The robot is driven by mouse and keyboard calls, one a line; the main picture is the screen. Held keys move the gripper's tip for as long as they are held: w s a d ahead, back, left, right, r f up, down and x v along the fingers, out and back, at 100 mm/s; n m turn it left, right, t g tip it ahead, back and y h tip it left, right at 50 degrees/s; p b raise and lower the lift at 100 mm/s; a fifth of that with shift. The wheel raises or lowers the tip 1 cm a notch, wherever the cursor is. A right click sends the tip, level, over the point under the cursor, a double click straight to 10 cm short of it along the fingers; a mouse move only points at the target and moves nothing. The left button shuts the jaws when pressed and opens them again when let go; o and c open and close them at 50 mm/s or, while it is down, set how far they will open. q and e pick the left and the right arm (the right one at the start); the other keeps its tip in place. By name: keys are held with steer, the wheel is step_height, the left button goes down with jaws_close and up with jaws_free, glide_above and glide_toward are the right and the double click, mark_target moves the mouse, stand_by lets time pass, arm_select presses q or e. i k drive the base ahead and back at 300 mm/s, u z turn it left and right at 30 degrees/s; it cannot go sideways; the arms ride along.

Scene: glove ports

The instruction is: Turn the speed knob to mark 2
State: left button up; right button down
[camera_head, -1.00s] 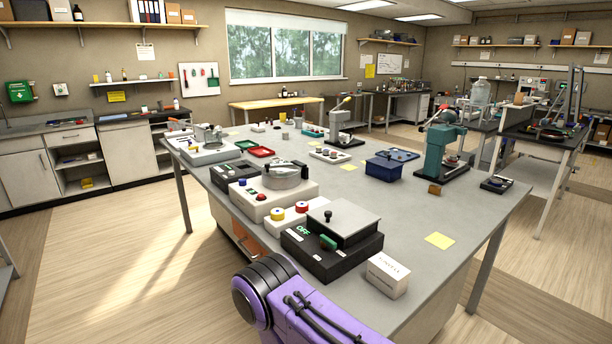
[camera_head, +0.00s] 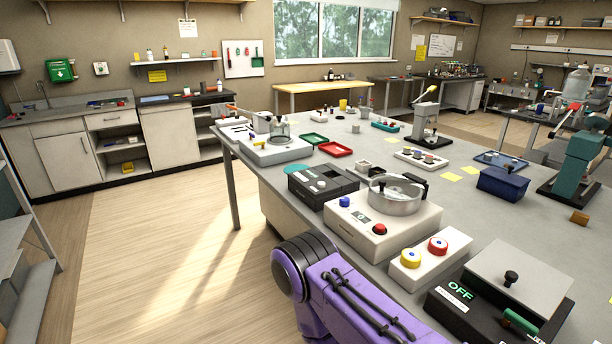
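A white device (camera_head: 352,236) with a round metal bowl (camera_head: 396,196) stands near the table's front-left edge. On its front are a blue knob (camera_head: 344,201), a red button (camera_head: 379,228) and a small dark panel between them. In front of it, a white box (camera_head: 431,258) carries a yellow round control (camera_head: 411,257) and a red one (camera_head: 437,245). I cannot read any marks or tell which control is the speed knob. A purple arm link of mine shows at the bottom middle. Neither of my grippers is in view.
A black unit reading OFF (camera_head: 462,311) with a grey lid stands at the lower right of the grey table (camera_head: 459,210). A black box (camera_head: 322,184), green tray (camera_head: 314,139) and red tray (camera_head: 335,149) lie farther back. The wooden floor (camera_head: 160,230) left of the table is clear.

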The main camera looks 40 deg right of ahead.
mark_target(344, 201)
steer(key=i, duration=1.75)
steer(key=z, duration=1.8)
